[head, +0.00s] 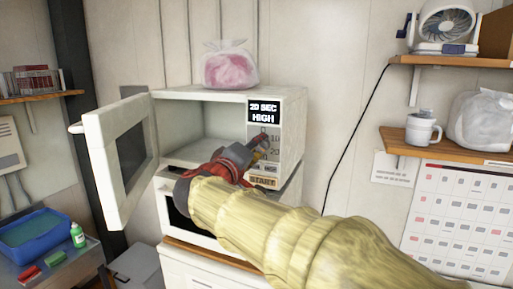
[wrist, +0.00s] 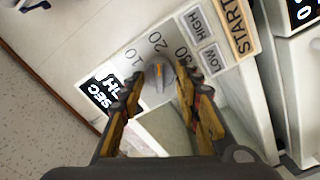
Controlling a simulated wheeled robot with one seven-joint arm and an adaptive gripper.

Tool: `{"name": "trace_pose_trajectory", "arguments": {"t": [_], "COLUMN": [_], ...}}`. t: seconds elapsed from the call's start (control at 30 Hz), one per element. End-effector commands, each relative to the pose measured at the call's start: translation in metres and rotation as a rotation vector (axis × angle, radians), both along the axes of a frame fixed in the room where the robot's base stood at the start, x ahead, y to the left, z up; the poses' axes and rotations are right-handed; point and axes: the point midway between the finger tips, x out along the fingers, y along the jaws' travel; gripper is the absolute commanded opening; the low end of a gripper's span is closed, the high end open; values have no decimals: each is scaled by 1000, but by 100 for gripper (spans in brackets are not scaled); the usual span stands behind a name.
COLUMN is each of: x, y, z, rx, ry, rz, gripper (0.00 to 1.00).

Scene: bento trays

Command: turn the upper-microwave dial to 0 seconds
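The upper microwave (head: 275,98) stands with its door (head: 108,150) swung open to the left. Its display (head: 264,112) reads 20 SEC HIGH. In the wrist view, the grey dial (wrist: 158,75) has an orange pointer line aimed toward the 20 mark (wrist: 157,42). The 10 mark lies to one side and the 30 mark to the other. My gripper (wrist: 158,88) is open, with one finger on each side of the dial and a gap visible on both sides. In the head view my gripper (head: 262,148) is at the control panel and hides the dial.
START (wrist: 238,25), LOW and HIGH buttons sit close to the dial. A lower microwave (head: 178,215) is underneath, partly behind my arm. A plastic bag (head: 229,66) lies on top. Shelves (head: 430,145) and a hanging cable are to the right; a blue tub (head: 35,237) is at lower left.

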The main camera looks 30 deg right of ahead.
Motion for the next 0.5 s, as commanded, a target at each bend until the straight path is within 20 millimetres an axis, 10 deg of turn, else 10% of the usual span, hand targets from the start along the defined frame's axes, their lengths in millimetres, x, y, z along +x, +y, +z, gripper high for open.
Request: {"name": "trace_pose_trajectory", "arguments": {"t": [0.5], "x": [0], "y": [0], "z": [0], "rx": [-1], "ry": [1], "rz": [0], "gripper": [5]}}
